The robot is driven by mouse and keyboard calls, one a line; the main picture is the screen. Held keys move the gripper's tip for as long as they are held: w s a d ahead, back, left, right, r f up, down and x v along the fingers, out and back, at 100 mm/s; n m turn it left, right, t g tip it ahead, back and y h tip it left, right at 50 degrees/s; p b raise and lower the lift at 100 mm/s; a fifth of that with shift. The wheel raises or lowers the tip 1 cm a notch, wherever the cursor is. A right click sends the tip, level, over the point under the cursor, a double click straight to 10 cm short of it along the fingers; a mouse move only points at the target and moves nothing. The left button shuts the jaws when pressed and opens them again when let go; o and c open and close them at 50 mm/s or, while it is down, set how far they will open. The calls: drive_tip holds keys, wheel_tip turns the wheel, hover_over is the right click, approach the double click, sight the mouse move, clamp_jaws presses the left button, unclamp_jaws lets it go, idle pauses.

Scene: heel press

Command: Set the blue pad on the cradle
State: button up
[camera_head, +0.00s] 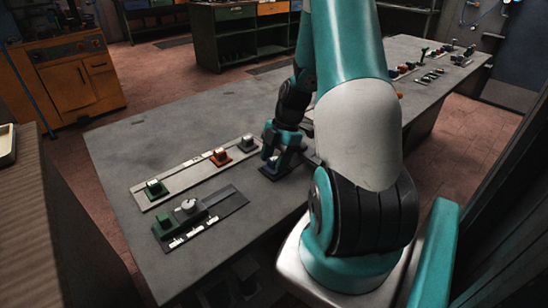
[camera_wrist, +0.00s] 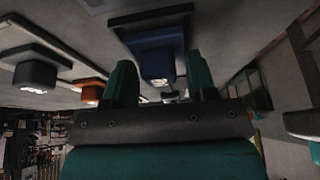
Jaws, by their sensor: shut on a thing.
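The blue pad (camera_wrist: 155,42) sits between the two green fingers of my gripper (camera_wrist: 162,80) in the wrist view, and the gripper is shut on it. A dark flat plate (camera_wrist: 150,17) shows right against the pad's far side. In the head view my gripper (camera_head: 271,156) is low at the table's middle, by a small dark plate (camera_head: 266,173); its fingers hide most of the pad. I cannot tell whether the pad rests on that plate. A dark fixture (camera_head: 226,206) with a green block and a grey round piece lies nearer the front; I cannot tell which part is the cradle.
Small parts stand at the table's far right end. The grey table (camera_head: 150,135) is bare at the back left.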

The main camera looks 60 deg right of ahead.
drive_tip(key=shift+f, duration=0.25)
idle(0.5)
drive_tip(key=o, duration=1)
drive_tip(key=shift+r, duration=0.1)
drive_tip(key=v, duration=1.7)
drive_tip(key=shift+s+d, duration=0.1)
drive_tip(key=shift+d, duration=0.1)
